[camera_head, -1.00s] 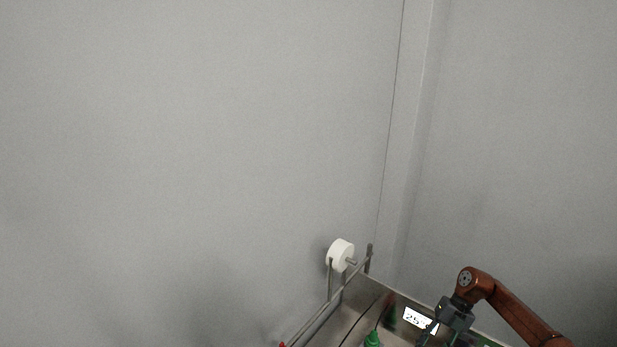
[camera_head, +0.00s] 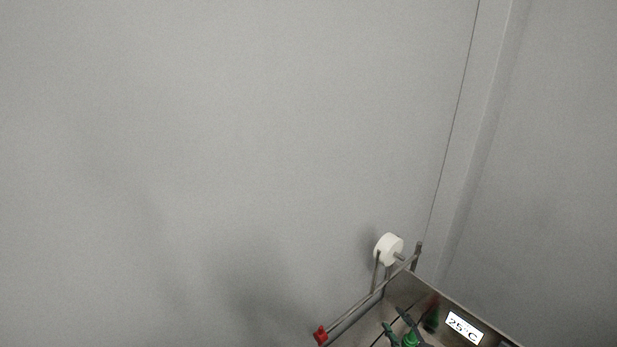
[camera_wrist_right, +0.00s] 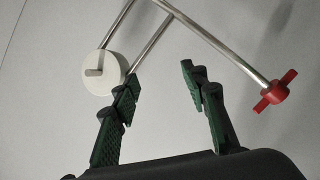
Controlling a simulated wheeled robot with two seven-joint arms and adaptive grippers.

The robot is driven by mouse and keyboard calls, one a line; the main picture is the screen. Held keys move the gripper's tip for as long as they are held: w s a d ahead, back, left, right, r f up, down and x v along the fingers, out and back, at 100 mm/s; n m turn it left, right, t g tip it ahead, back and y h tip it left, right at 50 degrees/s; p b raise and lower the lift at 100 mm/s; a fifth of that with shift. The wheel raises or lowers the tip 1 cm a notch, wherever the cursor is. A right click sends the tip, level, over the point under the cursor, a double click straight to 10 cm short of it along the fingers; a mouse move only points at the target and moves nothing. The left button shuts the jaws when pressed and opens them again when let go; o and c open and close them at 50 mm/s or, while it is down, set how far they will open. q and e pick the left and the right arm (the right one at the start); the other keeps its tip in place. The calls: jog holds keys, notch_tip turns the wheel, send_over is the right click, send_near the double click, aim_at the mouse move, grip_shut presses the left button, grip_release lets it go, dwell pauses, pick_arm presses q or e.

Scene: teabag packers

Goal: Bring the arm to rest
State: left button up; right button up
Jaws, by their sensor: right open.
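My right gripper (camera_head: 397,321) shows only as dark green fingertips at the bottom of the head view, in front of the metal machine. In the right wrist view my right gripper (camera_wrist_right: 160,78) is open, with two green padded fingers apart and nothing between them. The left fingertip overlaps the edge of the white roller (camera_wrist_right: 102,72) in the picture; I cannot tell whether they touch. The rest of my right arm is outside the head view. My left gripper is in neither view.
The metal machine with a "25°C" display (camera_head: 464,328) fills the bottom right. Its rails (camera_head: 368,298) carry the white roller (camera_head: 388,249) and a red clamp (camera_head: 320,335). A bright green part (camera_head: 411,339) is near the fingertips. Grey walls stand behind.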

jog(key=s+d+f+m+g+h, duration=0.3)
jog(key=s+d+f+m, duration=0.2)
jog(key=s, duration=0.3)
jog(key=s+d+f+m+g+h, duration=0.3)
jog(key=s+d+f+m, duration=0.15)
jog(key=s, duration=0.25)
jog(key=s+a+f+m+g, duration=0.1)
jog(key=s+f+m+g, duration=0.15)
jog(key=s, duration=0.65)
jog(key=s+f+m+g, duration=0.1)
jog(key=s+f+g, duration=0.2)
jog(key=s, duration=0.7)
notch_tip(320, 180, down, 40)
jog(key=s+a+g+y+b, duration=0.1)
jog(key=a+g+b, duration=0.1)
jog(key=b, duration=1)
jog(key=s+f+b, duration=0.4)
jog(key=s+f, duration=0.3)
jog(key=f, duration=0.3)
jog(key=s+f+g+b, duration=0.1)
jog(key=s+f+b, duration=0.3)
jog(key=s+f, duration=0.3)
jog(key=s+f+b, duration=0.4)
jog(key=s+f, duration=0.3)
jog(key=f, duration=0.8)
jog(key=shift+d+n+y, duration=0.15)
jog(key=shift+n+y, duration=0.15)
jog(key=shift+n, duration=0.1)
